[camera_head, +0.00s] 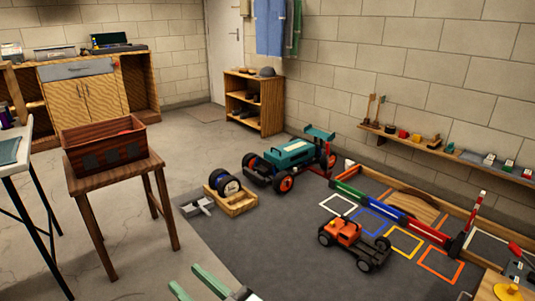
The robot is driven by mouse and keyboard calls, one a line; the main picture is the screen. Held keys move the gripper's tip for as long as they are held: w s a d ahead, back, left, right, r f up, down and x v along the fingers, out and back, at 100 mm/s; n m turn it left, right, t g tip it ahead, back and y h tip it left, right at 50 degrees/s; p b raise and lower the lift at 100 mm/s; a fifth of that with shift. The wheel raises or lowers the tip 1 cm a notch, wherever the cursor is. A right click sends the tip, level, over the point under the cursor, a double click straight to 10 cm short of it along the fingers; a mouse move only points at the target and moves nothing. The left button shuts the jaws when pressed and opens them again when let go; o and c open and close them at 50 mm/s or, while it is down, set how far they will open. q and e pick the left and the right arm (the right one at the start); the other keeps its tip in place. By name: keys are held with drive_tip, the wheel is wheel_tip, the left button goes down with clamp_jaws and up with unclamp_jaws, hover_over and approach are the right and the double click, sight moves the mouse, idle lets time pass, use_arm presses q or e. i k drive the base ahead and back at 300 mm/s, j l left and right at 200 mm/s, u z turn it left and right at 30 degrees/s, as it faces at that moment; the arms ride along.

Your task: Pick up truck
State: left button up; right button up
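The truck (342,231) is a small toy with an orange cab, a dark flat rear bed and dark wheels. It stands upright on the dark grey floor mat, at right of centre in the head view, beside outlined squares. My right gripper (184,276) shows at the bottom edge, left of the truck and nearer to me. Its two pale green fingers are spread apart with nothing visible between them. It is well clear of the truck. My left gripper is not in view.
A teal racecar (287,157) stands behind the truck. A wooden block with wheels (230,199) sits left of it. A low red, blue and green barrier (392,217) runs behind the truck. A wooden stool (113,178) bears a crate. The mat (265,240) left of the truck is clear.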

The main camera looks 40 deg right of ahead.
sight(347, 235)
drive_tip(key=i+l+z, duration=0.1)
drive_tip(key=i+z, duration=0.85)
drive_tip(key=i+j+z, duration=0.3)
drive_tip(key=i+z, duration=0.15)
drive_tip(key=i, duration=0.05)
